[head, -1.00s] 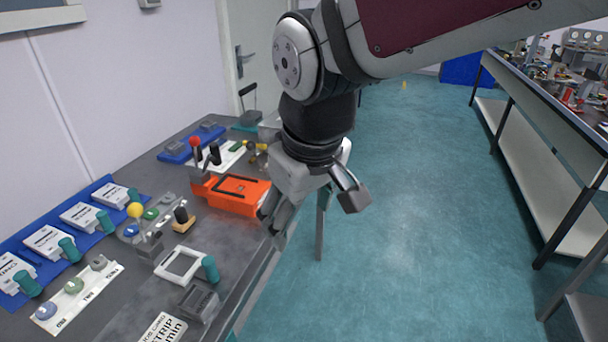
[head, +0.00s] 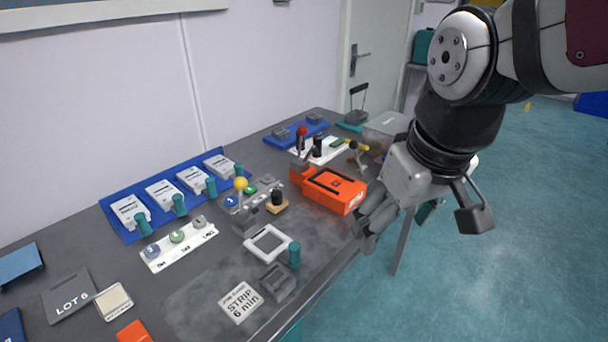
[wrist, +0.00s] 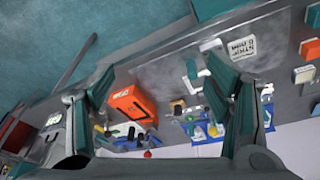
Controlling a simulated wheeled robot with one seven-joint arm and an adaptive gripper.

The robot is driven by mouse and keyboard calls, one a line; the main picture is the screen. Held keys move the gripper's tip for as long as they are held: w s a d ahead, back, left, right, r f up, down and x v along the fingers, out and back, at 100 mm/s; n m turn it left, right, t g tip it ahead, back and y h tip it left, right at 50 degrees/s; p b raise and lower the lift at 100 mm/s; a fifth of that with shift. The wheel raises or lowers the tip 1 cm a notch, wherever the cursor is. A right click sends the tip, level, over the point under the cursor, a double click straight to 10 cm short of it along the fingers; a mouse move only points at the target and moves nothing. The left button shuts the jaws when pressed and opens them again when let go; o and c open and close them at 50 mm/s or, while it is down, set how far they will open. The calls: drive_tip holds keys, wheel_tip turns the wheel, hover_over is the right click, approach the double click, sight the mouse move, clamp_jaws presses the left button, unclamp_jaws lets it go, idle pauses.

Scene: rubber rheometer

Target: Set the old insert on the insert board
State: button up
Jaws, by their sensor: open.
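My gripper (head: 421,228) is open and empty, above the table's front edge, to the right of the orange box (head: 335,190). In the wrist view its fingers (wrist: 160,72) are spread wide with nothing between them. A dark grey block (head: 277,283), which may be the old insert, sits near the front edge beside the STRIP card, left of and apart from my gripper. A blue board (head: 297,133) with two similar grey blocks lies at the back of the table; it may be the insert board. No label confirms either one.
A white frame with a green handle (head: 268,243) lies beside the grey block. A yellow-knobbed lever (head: 241,184) and a red-knobbed device (head: 302,131) stand up from the table (head: 185,265).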

drive_tip(key=w+a+f+n+g, duration=0.1)
drive_tip(key=w+a+f+n, duration=0.3)
drive_tip(key=a, duration=0.6)
drive_tip(key=n+g, duration=0.1)
drive_tip(key=n, duration=0.1)
approach(277, 279)
drive_tip(key=f, duration=0.9)
drive_tip(key=shift+w+a+b, duration=0.25)
drive_tip(key=shift+b, duration=0.05)
drive_tip(key=c, duration=1.7)
drive_tip(key=shift+o, duration=0.2)
drive_tip(key=shift+r, duration=0.15)
